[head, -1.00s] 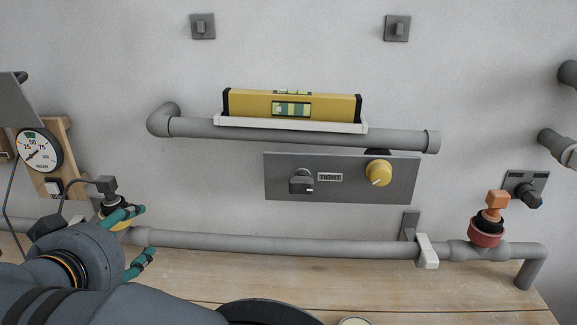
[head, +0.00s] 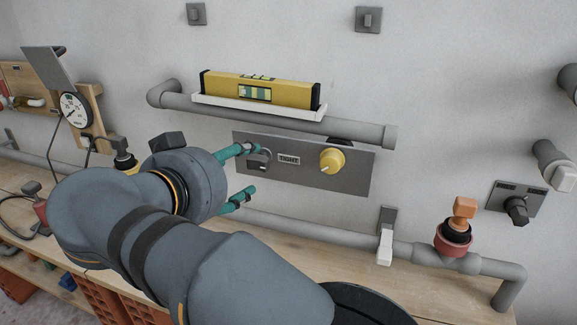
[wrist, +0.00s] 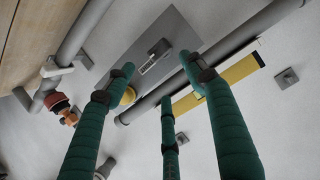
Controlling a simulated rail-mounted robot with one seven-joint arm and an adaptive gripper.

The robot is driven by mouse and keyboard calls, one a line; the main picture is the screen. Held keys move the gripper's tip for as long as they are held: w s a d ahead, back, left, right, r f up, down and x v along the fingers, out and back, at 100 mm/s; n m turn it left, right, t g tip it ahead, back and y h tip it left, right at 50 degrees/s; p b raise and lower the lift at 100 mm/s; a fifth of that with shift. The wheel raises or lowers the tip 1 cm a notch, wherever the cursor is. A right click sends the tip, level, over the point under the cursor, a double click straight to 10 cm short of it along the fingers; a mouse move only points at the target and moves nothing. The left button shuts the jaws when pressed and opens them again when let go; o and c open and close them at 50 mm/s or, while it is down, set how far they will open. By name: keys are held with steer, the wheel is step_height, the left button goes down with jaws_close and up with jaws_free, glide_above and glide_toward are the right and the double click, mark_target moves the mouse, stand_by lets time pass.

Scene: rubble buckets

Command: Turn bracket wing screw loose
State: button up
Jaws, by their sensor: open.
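A grey panel (head: 360,178) under the upper pipe carries a dark winged knob (head: 259,161) at left, a "TIGHT" label (head: 289,160) and a round yellow knob (head: 332,161). I cannot tell for sure which is the bracket's wing screw; the dark knob sits beside the label. My gripper (head: 243,176) is open and empty, its teal fingers at the panel's left end. The upper finger partly overlaps the dark knob in the head view; contact cannot be told. In the wrist view, the dark knob (wrist: 160,48) shows beyond the spread fingers, and a finger partly covers the yellow knob (wrist: 128,97).
A yellow spirit level (head: 260,90) rests on a white shelf on the upper pipe (head: 350,130). Below runs a lower pipe (head: 300,230) with a white-handled valve (head: 386,246) and a red-orange valve (head: 455,236). A gauge (head: 75,110) stands at left.

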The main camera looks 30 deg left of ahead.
mark_target(256, 159)
steer(key=x, duration=1)
steer(key=shift+a+f, duration=0.2)
steer(key=shift+a, duration=0.2)
steer(key=shift+c, duration=1.1)
steer(key=shift+w+r, duration=0.1)
steer(key=shift+r, duration=0.05)
steer(key=c, duration=1)
